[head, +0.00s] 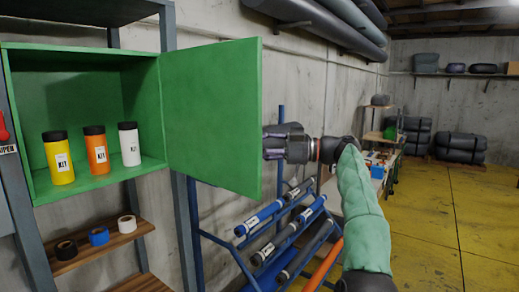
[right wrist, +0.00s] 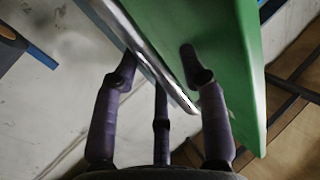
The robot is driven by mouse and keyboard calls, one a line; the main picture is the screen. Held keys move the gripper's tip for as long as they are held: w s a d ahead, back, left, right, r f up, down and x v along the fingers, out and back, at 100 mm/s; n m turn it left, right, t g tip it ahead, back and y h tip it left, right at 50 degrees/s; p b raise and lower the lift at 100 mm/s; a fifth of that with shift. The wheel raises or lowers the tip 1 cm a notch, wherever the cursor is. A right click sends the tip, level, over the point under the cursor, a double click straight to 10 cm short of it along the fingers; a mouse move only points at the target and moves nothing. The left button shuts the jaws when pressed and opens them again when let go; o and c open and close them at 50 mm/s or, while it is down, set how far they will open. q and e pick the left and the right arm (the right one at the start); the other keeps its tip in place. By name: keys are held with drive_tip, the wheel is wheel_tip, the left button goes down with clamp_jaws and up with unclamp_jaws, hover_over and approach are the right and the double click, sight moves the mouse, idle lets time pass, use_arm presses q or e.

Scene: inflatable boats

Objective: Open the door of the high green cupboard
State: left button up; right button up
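The green cupboard (head: 90,55) is at the left in the head view, and its door (head: 212,115) stands wide open, swung out to the right. In the right wrist view, the green door (right wrist: 225,50) fills the upper right, with a long silver handle bar (right wrist: 150,55) running diagonally along it. My right gripper (head: 268,143) is at the door's outer side, partly hidden by the door's edge. In the wrist view, its fingers (right wrist: 160,70) are spread on either side of the bar, with a gap visible between bar and right finger. My left gripper is not visible.
Yellow (head: 58,160), orange (head: 96,152) and white (head: 129,146) bottles stand inside the cupboard. Tape rolls (head: 98,236) sit on a wooden shelf below. A blue rack (head: 235,255) with rolled tubes stands below and behind the door. Yellow floor (head: 450,220) is free at right.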

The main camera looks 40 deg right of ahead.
drive_tip(key=v, duration=0.7)
drive_tip(key=shift+s+d, duration=0.15)
idle(0.5)
